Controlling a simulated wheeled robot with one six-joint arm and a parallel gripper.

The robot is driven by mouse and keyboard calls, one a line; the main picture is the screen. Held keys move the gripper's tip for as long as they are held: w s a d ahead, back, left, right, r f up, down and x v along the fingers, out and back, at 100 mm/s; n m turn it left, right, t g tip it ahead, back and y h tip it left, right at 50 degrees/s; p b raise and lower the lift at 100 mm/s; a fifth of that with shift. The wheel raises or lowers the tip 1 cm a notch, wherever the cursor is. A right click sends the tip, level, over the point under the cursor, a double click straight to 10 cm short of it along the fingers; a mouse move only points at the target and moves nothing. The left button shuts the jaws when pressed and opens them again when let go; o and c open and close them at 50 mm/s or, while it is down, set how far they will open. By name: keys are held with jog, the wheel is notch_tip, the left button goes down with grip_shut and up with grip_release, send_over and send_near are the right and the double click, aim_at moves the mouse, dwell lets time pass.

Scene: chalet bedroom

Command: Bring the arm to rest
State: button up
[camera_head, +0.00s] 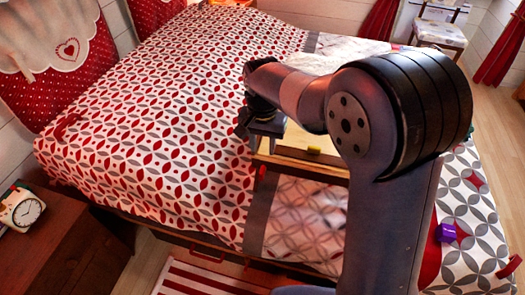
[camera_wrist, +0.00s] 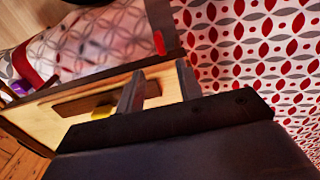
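My arm reaches out over the bed, and my gripper (camera_head: 262,140) hangs at the left end of a wooden tray. In the wrist view my gripper (camera_wrist: 158,82) shows two grey fingers set apart. Whether the fingertips touch the tray I cannot tell.
The wooden tray (camera_head: 320,168) lies on the patterned bed (camera_head: 150,120) and holds a small yellow block (camera_head: 313,150). A red piece (camera_wrist: 158,42) lies by its edge. A purple block (camera_head: 445,232) lies at right. A nightstand (camera_head: 65,245) with a clock (camera_head: 25,211) stands at left.

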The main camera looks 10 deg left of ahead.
aim_at(263, 169)
dwell(0.3)
notch_tip(263, 169, down, 11)
jog(key=shift+r, duration=0.1)
jog(key=shift+s+a, duration=0.1)
jog(key=shift+s, duration=1.8)
